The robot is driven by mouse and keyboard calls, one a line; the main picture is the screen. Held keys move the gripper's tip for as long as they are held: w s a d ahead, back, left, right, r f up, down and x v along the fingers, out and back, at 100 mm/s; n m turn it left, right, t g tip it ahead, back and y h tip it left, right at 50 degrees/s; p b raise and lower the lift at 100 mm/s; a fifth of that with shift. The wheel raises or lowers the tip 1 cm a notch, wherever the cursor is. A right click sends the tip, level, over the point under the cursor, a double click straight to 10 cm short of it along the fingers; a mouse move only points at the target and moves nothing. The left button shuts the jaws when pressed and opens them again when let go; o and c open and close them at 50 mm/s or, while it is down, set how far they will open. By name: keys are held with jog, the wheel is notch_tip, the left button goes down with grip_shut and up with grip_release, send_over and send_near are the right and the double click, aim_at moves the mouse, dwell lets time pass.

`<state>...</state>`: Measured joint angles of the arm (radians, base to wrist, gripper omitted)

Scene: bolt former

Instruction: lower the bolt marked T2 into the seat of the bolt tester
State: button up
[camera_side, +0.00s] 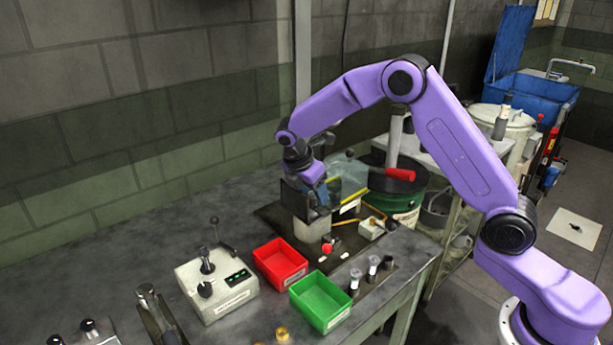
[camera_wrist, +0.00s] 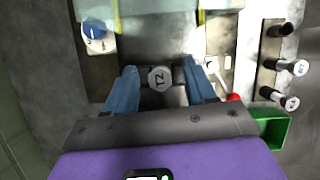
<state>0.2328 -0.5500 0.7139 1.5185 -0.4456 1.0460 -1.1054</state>
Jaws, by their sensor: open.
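The bolt marked T2 (camera_wrist: 159,78) shows its grey hexagonal head in the wrist view, between the two blue fingers of my gripper (camera_wrist: 161,82). The fingers are open, one on each side of the head; I cannot tell whether they touch it. In the side view my gripper (camera_side: 311,187) is down at the machine with the clear guard (camera_side: 347,178), and the bolt is hidden there. A cream box with a black lever and green lights (camera_side: 215,283), apparently the bolt tester, stands on the bench to the left, well apart from my gripper. Its seat is not clear to see.
A red bin (camera_side: 280,262) and a green bin (camera_side: 320,300) stand between the machine and the bench front. Several dark-and-silver bolts (camera_side: 372,266) stand upright to their right. A red button (camera_wrist: 233,97) is near my right finger. A blue knob (camera_wrist: 95,28) lies farther left.

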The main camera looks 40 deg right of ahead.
jog(key=v, duration=1.7)
jog(key=shift+s+a, duration=0.1)
jog(key=s+a+f+m+y, duration=0.1)
jog(key=s, duration=0.8)
jog(key=s+a+f+m+y, duration=0.1)
jog(key=s+a+m+y, duration=0.1)
jog(key=s, duration=0.7)
jog(key=s+d+f+m+y, duration=0.1)
jog(key=s+d+f, duration=0.2)
jog(key=s, duration=0.7)
jog(key=s+d+f+m, duration=0.2)
jog(key=s+d+f, duration=0.1)
jog(key=s, duration=0.7)
jog(key=shift+s+d+m+y, duration=0.2)
jog(key=shift+d+m+y, duration=0.15)
jog(key=shift+d, duration=0.35)
jog(key=shift+f, duration=0.1)
